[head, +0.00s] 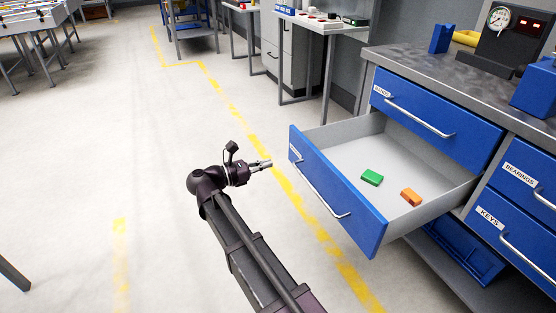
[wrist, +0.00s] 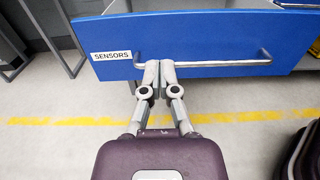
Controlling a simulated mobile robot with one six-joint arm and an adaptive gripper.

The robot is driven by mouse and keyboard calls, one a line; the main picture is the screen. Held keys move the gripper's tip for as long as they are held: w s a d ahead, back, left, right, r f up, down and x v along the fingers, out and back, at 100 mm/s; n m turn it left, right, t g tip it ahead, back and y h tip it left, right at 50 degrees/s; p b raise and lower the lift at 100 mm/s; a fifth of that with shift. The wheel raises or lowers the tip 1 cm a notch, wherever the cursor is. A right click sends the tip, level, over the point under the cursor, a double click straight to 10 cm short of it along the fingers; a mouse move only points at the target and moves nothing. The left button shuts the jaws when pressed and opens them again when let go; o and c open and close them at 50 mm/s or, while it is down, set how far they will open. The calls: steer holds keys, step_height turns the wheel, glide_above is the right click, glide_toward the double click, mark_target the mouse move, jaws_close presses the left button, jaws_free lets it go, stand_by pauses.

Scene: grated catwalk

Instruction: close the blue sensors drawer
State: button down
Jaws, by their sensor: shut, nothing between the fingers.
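The blue sensors drawer (head: 335,202) stands pulled out from the cabinet in the head view. Its grey inside holds a green block (head: 372,177) and an orange block (head: 411,197). In the wrist view the drawer front (wrist: 200,32) carries a SENSORS label (wrist: 111,55) and a silver bar handle (wrist: 225,63). My gripper (head: 268,164) is shut and empty, to the left of the drawer front in the head view. In the wrist view my gripper (wrist: 160,65) overlaps the handle's left part; whether it touches cannot be told.
Above the open drawer is a shut blue drawer (head: 434,119); the bearings drawer (head: 530,178) and keys drawer (head: 510,238) are to the right. The worktop (head: 425,62) holds a gauge box (head: 508,35) and bins.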

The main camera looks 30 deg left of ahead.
mark_target(313, 150)
steer(key=x, duration=1.3)
steer(key=shift+w+d, duration=0.1)
steer(key=shift+w, duration=0.05)
